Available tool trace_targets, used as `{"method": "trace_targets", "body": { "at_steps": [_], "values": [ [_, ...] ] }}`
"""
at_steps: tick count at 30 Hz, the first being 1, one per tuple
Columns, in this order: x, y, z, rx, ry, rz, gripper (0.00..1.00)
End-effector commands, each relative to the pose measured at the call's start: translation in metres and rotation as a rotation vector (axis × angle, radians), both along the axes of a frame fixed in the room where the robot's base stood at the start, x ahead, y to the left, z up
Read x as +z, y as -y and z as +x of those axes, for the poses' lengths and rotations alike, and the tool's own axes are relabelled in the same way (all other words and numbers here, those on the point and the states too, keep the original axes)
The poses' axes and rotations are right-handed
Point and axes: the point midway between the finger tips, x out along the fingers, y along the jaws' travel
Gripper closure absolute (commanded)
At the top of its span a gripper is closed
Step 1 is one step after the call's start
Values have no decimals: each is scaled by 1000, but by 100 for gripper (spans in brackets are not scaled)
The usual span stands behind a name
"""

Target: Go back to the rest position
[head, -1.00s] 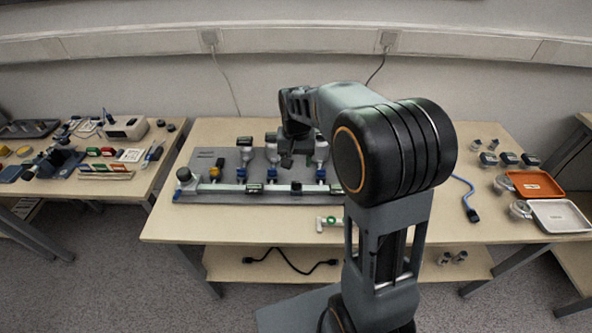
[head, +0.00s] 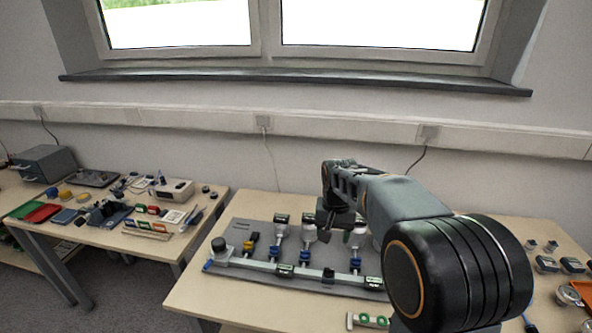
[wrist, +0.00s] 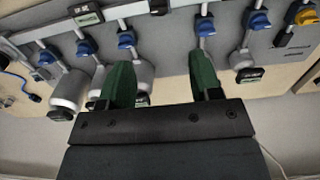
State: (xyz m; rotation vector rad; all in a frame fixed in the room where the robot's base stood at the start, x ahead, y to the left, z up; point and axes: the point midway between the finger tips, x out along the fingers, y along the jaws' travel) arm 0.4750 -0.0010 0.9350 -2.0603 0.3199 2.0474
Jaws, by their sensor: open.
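My gripper (head: 338,218) is above the back part of a grey fixture board (head: 262,233) on the middle table. In the wrist view its two green fingers (wrist: 162,82) are spread apart with nothing held between them. White cylindrical devices (wrist: 68,92) and blue clamps (wrist: 126,39) on a rail show behind and around the fingers. Whether a finger touches a device cannot be told. My arm hides the right end of the board in the head view.
A left table (head: 150,240) holds small tools, a white box (head: 173,189) and red and green trays (head: 42,212). Small jars and an orange tray stand at the right of the middle table (head: 200,290). A wall and window are behind.

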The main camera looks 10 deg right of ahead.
Motion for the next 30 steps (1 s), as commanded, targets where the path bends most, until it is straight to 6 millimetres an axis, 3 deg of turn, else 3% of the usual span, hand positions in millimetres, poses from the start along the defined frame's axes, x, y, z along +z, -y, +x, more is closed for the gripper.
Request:
{"method": "trace_targets", "body": {
  "at_steps": [3, 5, 12, 18, 23, 27, 30],
  "values": [
    [-18, 0, -10, 78, -3, 0, 42],
    [-17, 0, -24, 118, 7, 0, 42],
    [24, -2, -104, 269, 116, -14, 42],
    [55, -3, -155, 319, 213, -30, 42],
    [75, -4, -173, 319, 270, -38, 42],
    [91, -4, -174, 318, 310, -45, 42],
    [91, -4, -173, 318, 310, -45, 42]
  ]
}}
